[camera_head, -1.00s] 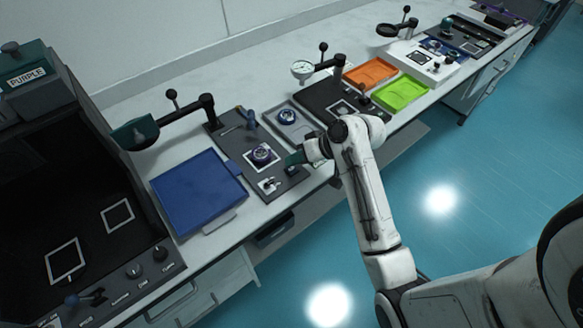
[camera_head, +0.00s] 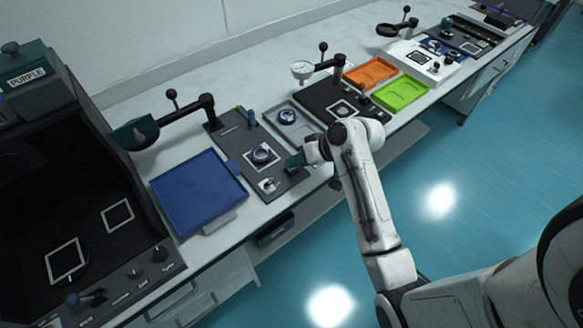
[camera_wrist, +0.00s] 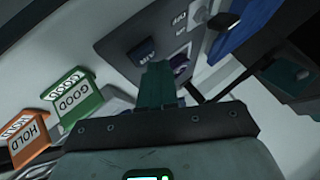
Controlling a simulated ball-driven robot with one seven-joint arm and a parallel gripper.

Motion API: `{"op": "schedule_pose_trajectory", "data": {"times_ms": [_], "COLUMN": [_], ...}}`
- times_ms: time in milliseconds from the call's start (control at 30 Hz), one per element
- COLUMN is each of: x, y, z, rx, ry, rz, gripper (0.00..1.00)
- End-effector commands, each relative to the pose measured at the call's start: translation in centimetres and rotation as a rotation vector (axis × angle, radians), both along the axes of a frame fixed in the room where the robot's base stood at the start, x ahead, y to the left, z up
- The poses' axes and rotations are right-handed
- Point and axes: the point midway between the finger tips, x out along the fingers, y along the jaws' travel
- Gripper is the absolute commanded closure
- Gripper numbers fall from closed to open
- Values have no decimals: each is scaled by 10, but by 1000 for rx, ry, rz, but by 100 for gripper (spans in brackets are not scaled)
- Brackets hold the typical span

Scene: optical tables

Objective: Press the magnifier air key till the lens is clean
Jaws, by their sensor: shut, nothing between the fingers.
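My gripper (camera_head: 292,162) is shut and empty, its green fingertips low over the front right part of a dark station panel (camera_head: 232,143). A magnifier on an arm, with a dark teal head (camera_head: 135,132), stands to the left.
A blue tray (camera_head: 198,190) lies left of the panel. A grey tray (camera_head: 310,138) with another blue-rimmed round part (camera_head: 288,116) lies right. Beyond are a dark gauge station (camera_head: 318,98), an orange tray (camera_head: 369,72) and a green tray (camera_head: 401,92). The floor in front is clear.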

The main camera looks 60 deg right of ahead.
Motion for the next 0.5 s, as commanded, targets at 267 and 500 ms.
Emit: {"op": "schedule_pose_trajectory", "data": {"times_ms": [267,500], "x": [0,0], "y": [0,0], "z": [-3,-5], "rx": [0,0], "ry": [0,0], "rz": [0,0], "gripper": [100,100]}}
